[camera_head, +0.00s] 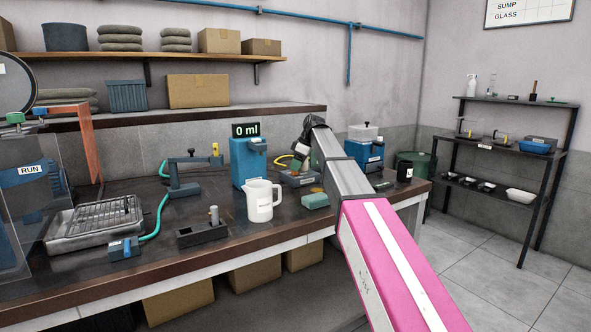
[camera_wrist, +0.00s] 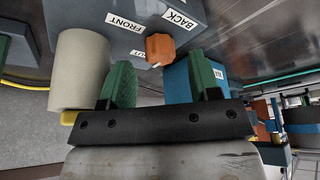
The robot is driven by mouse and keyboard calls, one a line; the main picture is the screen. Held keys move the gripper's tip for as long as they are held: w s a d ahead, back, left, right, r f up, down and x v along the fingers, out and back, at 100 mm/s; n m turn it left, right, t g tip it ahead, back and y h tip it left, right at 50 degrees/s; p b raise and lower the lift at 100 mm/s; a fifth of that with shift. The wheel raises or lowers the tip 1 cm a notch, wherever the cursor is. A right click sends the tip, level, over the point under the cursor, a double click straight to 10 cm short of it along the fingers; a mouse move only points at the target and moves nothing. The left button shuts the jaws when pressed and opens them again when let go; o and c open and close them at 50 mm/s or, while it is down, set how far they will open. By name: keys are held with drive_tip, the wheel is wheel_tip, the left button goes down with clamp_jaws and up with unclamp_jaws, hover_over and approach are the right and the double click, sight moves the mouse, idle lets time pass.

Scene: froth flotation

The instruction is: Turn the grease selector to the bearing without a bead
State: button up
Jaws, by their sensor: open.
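The grease selector is a grey box (camera_wrist: 85,18) in the wrist view with an orange knob (camera_wrist: 160,48). A FRONT label (camera_wrist: 124,23) and a BACK label (camera_wrist: 180,19) sit by the knob, with a third small label partly visible. A white mark shows at the knob's edge; which label it points to is hard to tell. My gripper (camera_wrist: 160,66) is open, its green fingers on either side of the knob's line and apart from it. In the head view the grey box (camera_head: 298,179) is partly hidden by my arm. I cannot make out the bearings or any bead.
A beige cylinder (camera_wrist: 79,72) lies close to my left finger and a blue box (camera_wrist: 178,84) close to my right one. On the bench, a white jug (camera_head: 262,203) and a blue unit reading 0 ml (camera_head: 247,160) stand left of my arm.

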drive_tip(key=shift+x, duration=1)
drive_tip(key=c, duration=0.9)
